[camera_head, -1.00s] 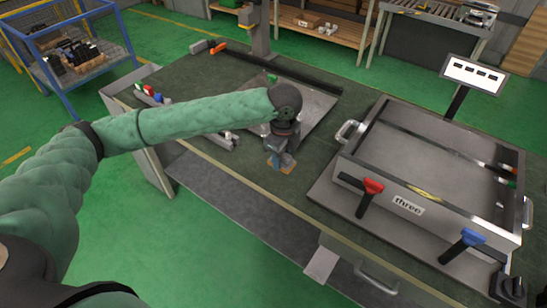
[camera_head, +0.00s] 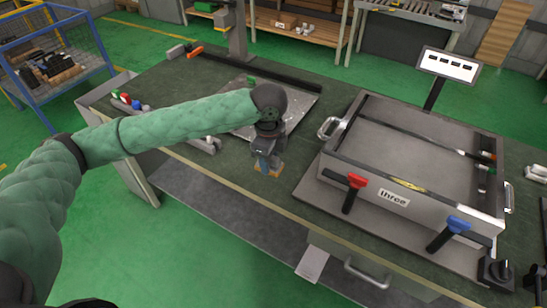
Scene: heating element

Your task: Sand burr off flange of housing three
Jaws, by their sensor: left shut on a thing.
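The housing labelled "three" (camera_head: 394,200) is a large open grey metal box on the right of the bench. A short yellowish mark (camera_head: 408,185) lies on its front flange; I cannot tell if it is the burr. My left gripper (camera_head: 266,163) points down at the bench, left of the housing and apart from it. It is shut on a small tan block (camera_head: 275,170), mostly hidden by the fingers and at or close to the bench top. My right gripper is out of view.
A red-handled clamp (camera_head: 356,181) and a blue-handled clamp (camera_head: 458,225) stand at the housing's front. A metal handle (camera_head: 328,127) sticks out at its left. A display (camera_head: 449,64) stands behind. A grey plate (camera_head: 296,104) lies behind my left gripper.

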